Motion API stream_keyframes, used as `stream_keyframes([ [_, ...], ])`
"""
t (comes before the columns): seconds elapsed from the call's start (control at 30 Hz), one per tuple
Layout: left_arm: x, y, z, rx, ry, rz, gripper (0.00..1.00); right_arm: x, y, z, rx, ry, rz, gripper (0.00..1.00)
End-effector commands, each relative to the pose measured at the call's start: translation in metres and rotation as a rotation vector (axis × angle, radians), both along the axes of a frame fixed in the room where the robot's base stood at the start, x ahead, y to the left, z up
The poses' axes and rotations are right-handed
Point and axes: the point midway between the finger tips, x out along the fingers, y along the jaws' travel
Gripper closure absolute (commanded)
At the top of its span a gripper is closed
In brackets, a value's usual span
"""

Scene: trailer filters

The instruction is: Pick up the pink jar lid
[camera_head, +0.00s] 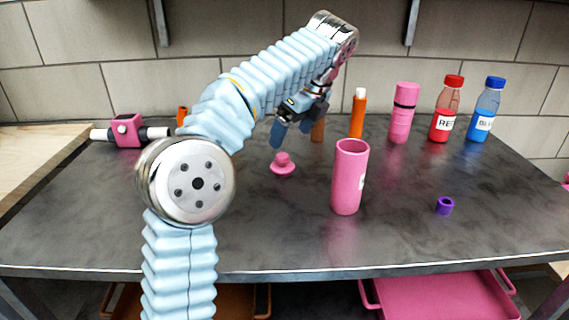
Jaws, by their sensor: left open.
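The pink jar lid (283,165), a flat disc with a knob on top, lies on the dark table left of the middle. An open pink jar (349,178) stands upright to its right and nearer to me. My left gripper (293,131) is above and slightly behind the lid, pointing down, with its blue fingers apart and nothing seen between them. It appears not to touch the lid. My right gripper is not in view.
Behind stand an orange tube (358,115), a pink bottle (402,113), a red bottle (446,110) and a blue bottle (485,110). A small purple ring (444,206) lies right. A pink device (127,130) sits left. The table's front (300,245) is clear.

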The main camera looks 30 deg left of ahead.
Motion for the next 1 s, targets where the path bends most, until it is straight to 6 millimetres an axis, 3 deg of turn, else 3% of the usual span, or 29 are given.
stream_keyframes([
  [0.1,0.001,0.009,-0.02,0.001,0.002,0.001,0.1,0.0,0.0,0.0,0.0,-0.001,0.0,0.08],
  [0.33,0.002,0.015,-0.039,0.0,0.0,0.0,0.1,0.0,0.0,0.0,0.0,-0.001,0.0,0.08],
  [0.6,0.004,0.028,-0.077,-0.001,0.001,0.0,0.1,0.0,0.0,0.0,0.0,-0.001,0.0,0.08],
  [0.87,0.005,0.029,-0.082,-0.001,-0.001,0.001,0.1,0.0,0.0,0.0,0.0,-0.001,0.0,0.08],
  [1.0,0.005,0.029,-0.082,-0.001,-0.001,0.001,0.26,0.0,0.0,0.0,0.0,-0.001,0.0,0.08],
])
